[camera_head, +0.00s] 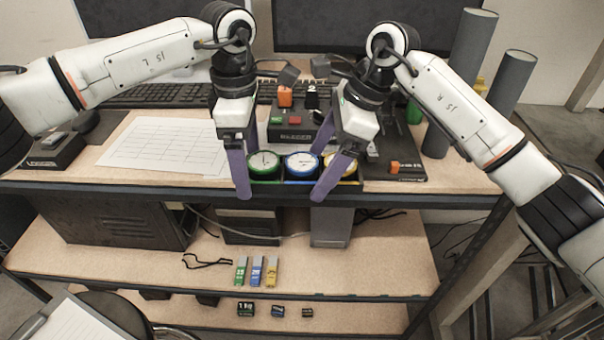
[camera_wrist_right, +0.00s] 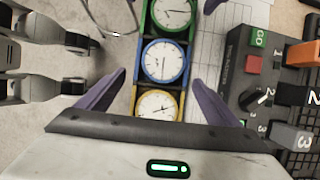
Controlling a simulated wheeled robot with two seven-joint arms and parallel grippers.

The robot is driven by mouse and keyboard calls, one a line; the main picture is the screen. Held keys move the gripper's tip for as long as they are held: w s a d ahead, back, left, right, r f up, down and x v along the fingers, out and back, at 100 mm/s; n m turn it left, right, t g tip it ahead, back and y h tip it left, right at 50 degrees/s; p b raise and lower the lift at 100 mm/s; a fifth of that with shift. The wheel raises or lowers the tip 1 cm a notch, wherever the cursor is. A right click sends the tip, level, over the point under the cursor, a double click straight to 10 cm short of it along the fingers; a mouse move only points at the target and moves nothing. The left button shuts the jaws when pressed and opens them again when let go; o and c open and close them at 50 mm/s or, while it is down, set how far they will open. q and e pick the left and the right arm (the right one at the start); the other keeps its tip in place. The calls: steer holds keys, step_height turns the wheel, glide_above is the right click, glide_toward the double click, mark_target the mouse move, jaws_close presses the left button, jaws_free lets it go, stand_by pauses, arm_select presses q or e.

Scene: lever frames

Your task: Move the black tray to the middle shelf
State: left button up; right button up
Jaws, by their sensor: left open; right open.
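The black tray (camera_head: 303,182) lies at the front edge of the top shelf and holds three round dials: green (camera_head: 263,162), blue (camera_head: 301,164) and yellow (camera_head: 343,165). My left gripper (camera_head: 245,160) is open at the tray's left end, beside the green dial. My right gripper (camera_head: 326,162) is open at the right end. In the right wrist view, its purple fingers (camera_wrist_right: 160,92) stand either side of the tray near the yellow dial (camera_wrist_right: 158,104). I cannot tell whether either gripper touches the tray. The middle shelf (camera_head: 330,270) is below.
Green, blue and yellow blocks (camera_head: 256,271) stand on the middle shelf, with a black cable (camera_head: 206,262) to their left and dark boxes (camera_head: 120,222) behind. A button box (camera_head: 295,122) sits behind the tray. Paper (camera_head: 160,145) lies left of it. Grey cylinders (camera_head: 470,50) stand at right.

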arm_select(q)
steer(key=shift+c, duration=0.4)
arm_select(e)
steer(key=shift+c, duration=0.4)
arm_select(q)
steer(key=c, duration=1.2)
arm_select(e)
steer(key=c, duration=1.2)
arm_select(q)
steer(key=shift+r, duration=0.15)
arm_select(e)
steer(key=shift+r, duration=0.15)
